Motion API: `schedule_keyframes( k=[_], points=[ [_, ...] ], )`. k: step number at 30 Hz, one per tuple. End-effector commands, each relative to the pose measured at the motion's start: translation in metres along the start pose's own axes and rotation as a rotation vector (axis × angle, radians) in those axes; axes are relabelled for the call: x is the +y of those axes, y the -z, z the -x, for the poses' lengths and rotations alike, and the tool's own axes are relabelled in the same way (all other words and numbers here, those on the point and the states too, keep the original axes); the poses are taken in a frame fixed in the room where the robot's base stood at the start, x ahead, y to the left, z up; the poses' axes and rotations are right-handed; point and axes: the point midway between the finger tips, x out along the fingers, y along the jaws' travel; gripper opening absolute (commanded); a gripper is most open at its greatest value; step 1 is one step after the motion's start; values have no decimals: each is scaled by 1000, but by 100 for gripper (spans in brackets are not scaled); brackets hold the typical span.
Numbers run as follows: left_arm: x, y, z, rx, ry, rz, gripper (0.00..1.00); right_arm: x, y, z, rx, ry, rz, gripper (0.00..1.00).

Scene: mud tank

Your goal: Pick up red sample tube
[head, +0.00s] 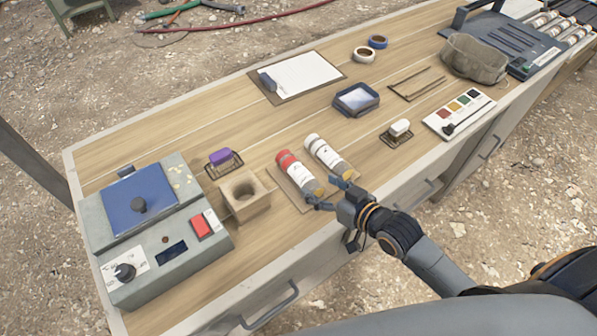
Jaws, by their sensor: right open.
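The red sample tube (290,164) has a red cap and a white label. It lies on a small wooden rack (298,197) on the workbench, its cap pointing away from me. A white-capped tube (325,152) lies beside it on the right. My right gripper (326,194) is open at the near ends of the two tubes, one finger by the red tube's near end and the other by the white tube's. It holds nothing that I can see. Whether a finger touches a tube is unclear. My left gripper is out of view.
A wooden block with a round hole (246,194) stands left of the tubes, with a purple item on a wire stand (222,161) behind it. A grey device (156,232) fills the bench's left end. A clipboard (297,77) and small dish (356,99) lie behind.

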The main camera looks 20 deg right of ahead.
Motion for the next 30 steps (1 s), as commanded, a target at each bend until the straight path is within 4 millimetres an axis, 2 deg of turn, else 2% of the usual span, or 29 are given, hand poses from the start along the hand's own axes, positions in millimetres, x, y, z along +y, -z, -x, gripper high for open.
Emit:
schedule_keyframes(
  k=[8, 15, 24, 25, 26, 30],
  points=[
    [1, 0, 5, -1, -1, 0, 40, -2, 2, -22, 1, 1, -1, 69],
    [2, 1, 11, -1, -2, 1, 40, -3, 2, -57, 0, 1, 0, 69],
    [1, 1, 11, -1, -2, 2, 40, -3, 0, -64, -1, 2, 2, 69],
    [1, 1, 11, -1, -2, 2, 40, -3, 0, -64, -1, 2, 2, 67],
    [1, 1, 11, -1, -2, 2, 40, -3, 0, -64, -1, 2, 2, 61],
    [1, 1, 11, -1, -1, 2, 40, -3, 0, -64, -1, 2, 2, 33]
  ],
)
